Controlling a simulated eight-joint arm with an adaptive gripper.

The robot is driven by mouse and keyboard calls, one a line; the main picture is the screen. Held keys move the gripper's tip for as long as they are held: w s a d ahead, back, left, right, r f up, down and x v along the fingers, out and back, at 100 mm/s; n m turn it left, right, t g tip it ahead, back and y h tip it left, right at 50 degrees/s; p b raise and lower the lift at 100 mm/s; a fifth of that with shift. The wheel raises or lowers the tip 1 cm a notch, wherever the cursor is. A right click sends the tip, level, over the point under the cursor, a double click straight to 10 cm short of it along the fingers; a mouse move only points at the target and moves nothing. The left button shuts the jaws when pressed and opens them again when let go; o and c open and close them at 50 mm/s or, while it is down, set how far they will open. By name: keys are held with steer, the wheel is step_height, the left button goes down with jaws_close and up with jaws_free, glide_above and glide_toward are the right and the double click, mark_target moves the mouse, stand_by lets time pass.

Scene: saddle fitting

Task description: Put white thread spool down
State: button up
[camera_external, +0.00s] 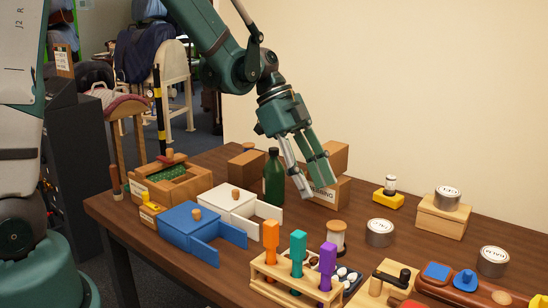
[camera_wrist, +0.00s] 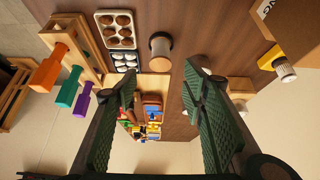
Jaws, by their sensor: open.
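The white thread spool (camera_external: 336,238), pale with wooden ends, stands upright on the brown table, behind the rack of coloured handles. In the wrist view the spool (camera_wrist: 160,47) lies beyond the fingertips, between them in the picture, and is not touched. My gripper (camera_external: 315,189) is open and empty, above the table and up and left of the spool in the outside view. Both its green ribbed fingers (camera_wrist: 161,80) show wide apart in the wrist view.
A wooden rack (camera_external: 262,273) with coloured handles stands in front of the spool, and a tin (camera_external: 380,233) stands to its right. A green bottle (camera_external: 273,178), white box (camera_external: 229,205) and blue box (camera_external: 188,226) are to the left. Bare table (camera_external: 290,214) lies between.

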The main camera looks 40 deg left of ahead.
steer(key=s+a+r+n+t+y, duration=0.6)
steer(key=s+a+r+n+t, duration=0.1)
steer(key=s+a+r+n, duration=0.8)
steer(key=s+a+n, duration=0.2)
steer(key=s+a, duration=0.1)
steer(key=s, duration=0.1)
steer(key=shift+r+n, duration=0.2)
steer(key=shift+n, duration=0.2)
